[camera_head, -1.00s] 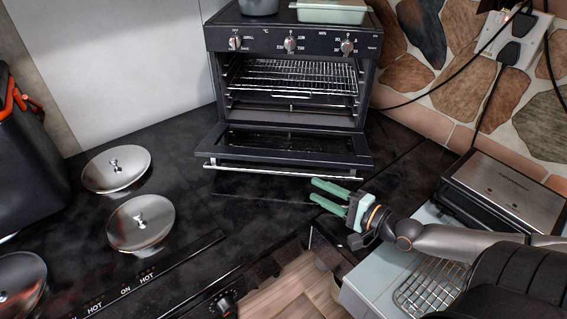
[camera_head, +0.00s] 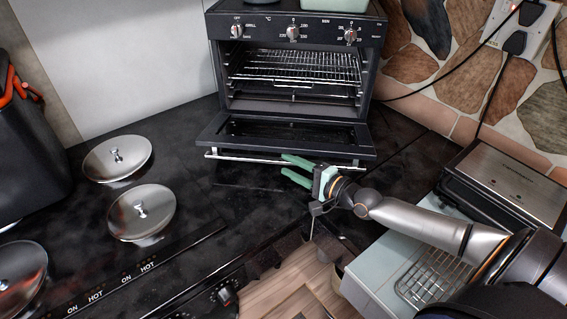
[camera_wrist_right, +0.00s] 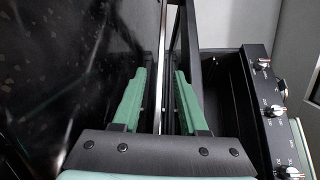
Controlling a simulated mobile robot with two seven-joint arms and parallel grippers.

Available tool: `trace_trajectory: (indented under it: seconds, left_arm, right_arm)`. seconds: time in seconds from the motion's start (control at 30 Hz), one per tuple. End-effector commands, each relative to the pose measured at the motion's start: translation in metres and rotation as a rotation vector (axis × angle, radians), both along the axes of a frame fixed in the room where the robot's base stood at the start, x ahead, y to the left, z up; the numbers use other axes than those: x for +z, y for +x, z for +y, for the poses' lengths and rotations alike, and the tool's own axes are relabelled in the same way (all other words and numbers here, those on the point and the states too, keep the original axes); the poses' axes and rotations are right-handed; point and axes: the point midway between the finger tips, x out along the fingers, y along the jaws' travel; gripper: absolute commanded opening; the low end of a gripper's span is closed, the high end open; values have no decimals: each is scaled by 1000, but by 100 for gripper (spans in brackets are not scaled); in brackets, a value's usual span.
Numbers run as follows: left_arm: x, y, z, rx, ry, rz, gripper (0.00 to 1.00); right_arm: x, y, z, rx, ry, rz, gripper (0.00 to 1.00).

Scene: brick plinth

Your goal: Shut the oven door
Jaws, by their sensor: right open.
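The black toaster oven (camera_head: 292,104) stands at the back of the counter, its wire rack showing inside. Its door (camera_head: 290,137) is folded down and open, with a silver handle bar (camera_head: 240,157) along the front edge. My right gripper (camera_head: 284,166) is open at the right part of the handle, fingers pointing left. In the right wrist view the green fingers (camera_wrist_right: 158,100) are apart, with the silver bar (camera_wrist_right: 163,60) and the door's edge running between them in the picture. I cannot tell whether they touch it. My left gripper is not in view.
Several metal lids (camera_head: 141,212) cover the hob at the left. A black grill (camera_head: 508,188) and a wire rack (camera_head: 436,279) are at the right. A green dish (camera_head: 335,4) sits on top of the oven. Dark counter lies clear left of the door.

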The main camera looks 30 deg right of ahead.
Motion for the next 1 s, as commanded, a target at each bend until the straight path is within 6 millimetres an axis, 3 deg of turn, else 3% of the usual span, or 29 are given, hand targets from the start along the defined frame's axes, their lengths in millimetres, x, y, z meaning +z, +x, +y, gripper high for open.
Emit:
trace_trajectory:
  seconds: [0.3,0.67,1.0]
  left_arm:
    - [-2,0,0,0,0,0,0]
    - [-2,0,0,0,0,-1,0]
    - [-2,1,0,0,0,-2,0]
  right_arm:
    - [-3,24,7,0,1,-1,42]
    - [-3,25,7,0,1,0,41]
    - [-3,25,7,0,0,0,3]
